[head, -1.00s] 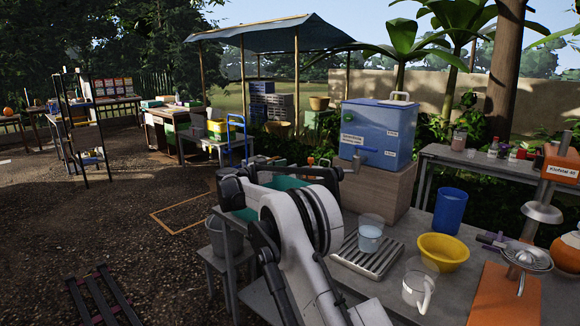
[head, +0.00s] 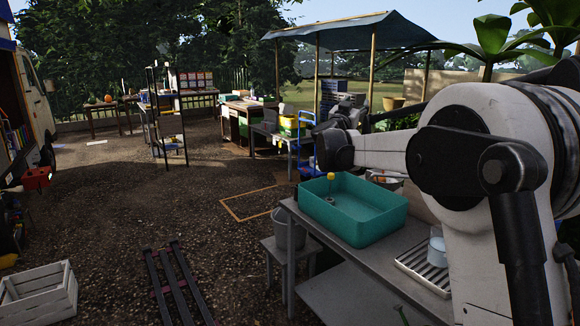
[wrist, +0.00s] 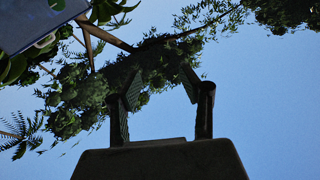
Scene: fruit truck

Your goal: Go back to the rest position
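My gripper (wrist: 158,82) shows in the wrist view with its two fingers apart and only sky and foliage between them. It is open and empty, and tilted up so that the wrist view looks at the sky. In the head view my arm is raised and folded at the right, over the worktable, with the forearm reaching left. The gripper's fingers are too small and dark there to make out.
Below my arm stands a grey worktable (head: 350,295) with a teal basin (head: 352,222) and a metal drip tray (head: 425,270). A bucket (head: 285,230) stands beside it. A white crate (head: 40,293) and dark slats (head: 178,285) lie on open gravel. A truck (head: 30,95) is at left.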

